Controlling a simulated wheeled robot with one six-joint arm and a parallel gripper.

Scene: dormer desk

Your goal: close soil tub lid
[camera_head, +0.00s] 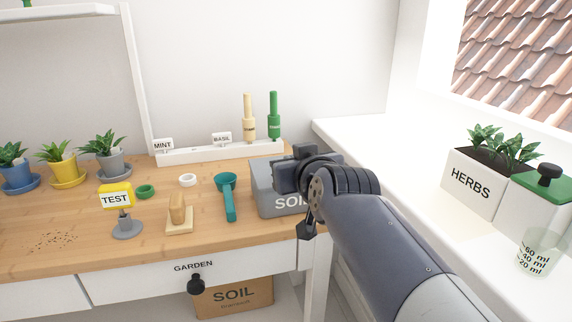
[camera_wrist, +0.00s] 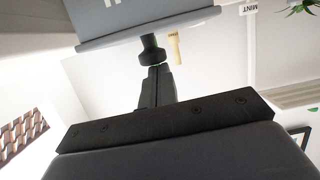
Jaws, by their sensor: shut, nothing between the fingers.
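The grey soil tub (camera_head: 264,180) stands at the right end of the desk, its white lettering partly covered by my arm. In the wrist view, the tub (camera_wrist: 90,18) is at the top with its lid edge (camera_wrist: 190,22) along it. A black knob (camera_wrist: 152,50) projects from the lid side. My gripper (camera_wrist: 157,72) is shut and empty, its fingertips right at the knob; I cannot tell whether they touch it. In the head view my gripper (camera_head: 303,152) is over the tub. Much of the lid is hidden, so I cannot tell whether it is fully down.
A teal scoop (camera_head: 229,195) lies left of the tub. A brush (camera_head: 178,214) and a TEST stand (camera_head: 122,215) are further left. A white rack (camera_head: 205,154) with two upright tools is behind. The white sill at right holds the HERBS planter (camera_head: 470,182).

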